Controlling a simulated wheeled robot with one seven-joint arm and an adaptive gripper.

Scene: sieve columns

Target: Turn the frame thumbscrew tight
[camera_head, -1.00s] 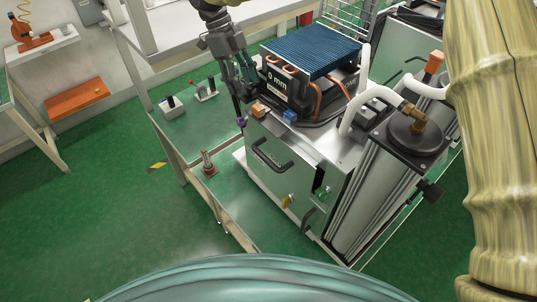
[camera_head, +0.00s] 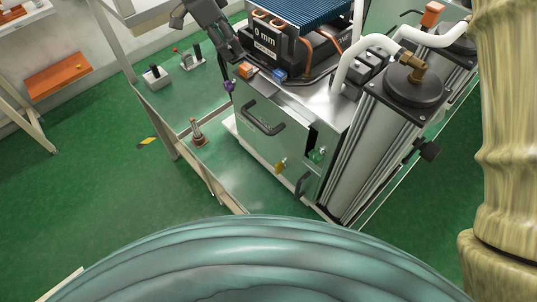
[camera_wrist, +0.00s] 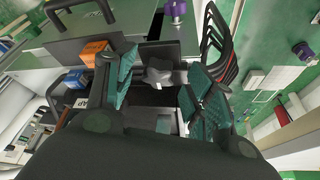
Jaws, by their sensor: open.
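My gripper (camera_head: 232,48) is at the upper left of the machine in the head view, by its front top edge and the "0 mm" display. In the wrist view, my gripper (camera_wrist: 162,88) is open, its two teal-padded fingers apart. A grey lobed knob (camera_wrist: 160,73) shows between and beyond the fingers; it looks like a thumbscrew, but I cannot tell whether it is the frame one. I see no finger clearly touching it. A black knob (camera_head: 429,149) sticks out from the column's right side in the head view.
The silver machine (camera_head: 246,138) carries a blue finned block (camera_head: 310,12) and white hoses. An orange block (camera_head: 245,71) and a purple knob (camera_head: 229,86) are near my gripper. A small brass post (camera_head: 198,133) stands on the low bench.

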